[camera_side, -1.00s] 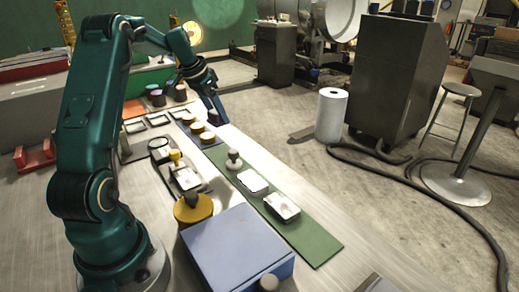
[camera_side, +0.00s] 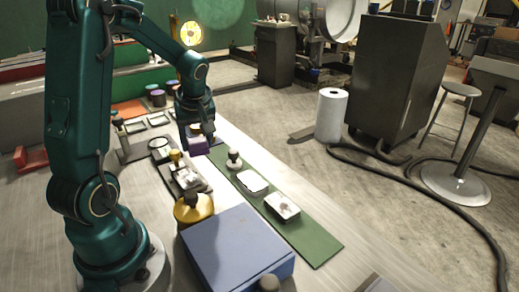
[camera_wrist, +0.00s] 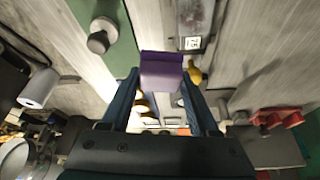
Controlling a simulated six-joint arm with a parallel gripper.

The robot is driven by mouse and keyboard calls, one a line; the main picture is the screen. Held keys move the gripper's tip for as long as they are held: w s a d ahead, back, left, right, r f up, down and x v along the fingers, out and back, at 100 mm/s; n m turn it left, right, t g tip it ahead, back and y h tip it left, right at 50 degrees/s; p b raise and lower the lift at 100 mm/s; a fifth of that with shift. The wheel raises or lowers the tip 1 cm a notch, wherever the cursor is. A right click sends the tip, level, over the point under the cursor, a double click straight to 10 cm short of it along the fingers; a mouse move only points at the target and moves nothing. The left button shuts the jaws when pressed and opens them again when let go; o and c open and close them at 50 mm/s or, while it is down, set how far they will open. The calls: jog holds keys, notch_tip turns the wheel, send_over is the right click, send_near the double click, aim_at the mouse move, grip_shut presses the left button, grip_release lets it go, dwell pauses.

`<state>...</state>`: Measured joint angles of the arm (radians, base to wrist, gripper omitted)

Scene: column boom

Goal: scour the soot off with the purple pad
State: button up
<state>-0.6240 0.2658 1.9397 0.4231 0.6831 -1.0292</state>
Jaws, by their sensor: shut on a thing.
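My gripper (camera_side: 196,128) is shut on the purple pad (camera_side: 197,146), held above the table left of the green mat's far end. In the wrist view the purple pad (camera_wrist: 161,70) sits between my two fingers (camera_wrist: 160,85). On the green mat (camera_side: 318,246) lie a flat white dish (camera_side: 252,182) and, nearer the camera, a deeper white dish (camera_side: 283,206) with greyish-brown marks inside. Whether these marks are soot I cannot tell. My gripper is beyond both dishes and apart from them.
A grey-knobbed object (camera_side: 234,159) stands at the mat's far end. Left of the mat are a dark tray with a yellow-knobbed stamp (camera_side: 177,158), a round yellow tin (camera_side: 193,209) and a large blue box (camera_side: 238,250). A white roll (camera_side: 330,114) stands on the floor.

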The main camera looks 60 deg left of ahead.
aim_at(192, 184)
jog(key=s+d+r+n+g, duration=0.1)
jog(key=s+d+r+n, duration=0.15)
jog(key=s+d, duration=0.3)
jog(key=shift+w+d+f, duration=0.1)
jog(key=shift+w+f, duration=0.05)
jog(key=shift+f, duration=0.85)
jog(key=shift+w+d+f, duration=0.1)
jog(key=shift+d+f, duration=0.05)
jog(key=shift+f, duration=0.9)
jog(key=shift+w+d+f, duration=0.1)
jog(key=shift+w+f, duration=0.05)
jog(key=shift+f, duration=0.85)
jog(key=shift+x, duration=0.9)
jog(key=shift+c, duration=0.7)
jog(key=shift+a, duration=0.4)
jog(key=shift+c, duration=0.6)
jog(key=shift+a, duration=2.25)
jog(key=shift+d, duration=2.8)
jog(key=shift+d+r, duration=0.15)
notch_tip(192, 184, up, 8)
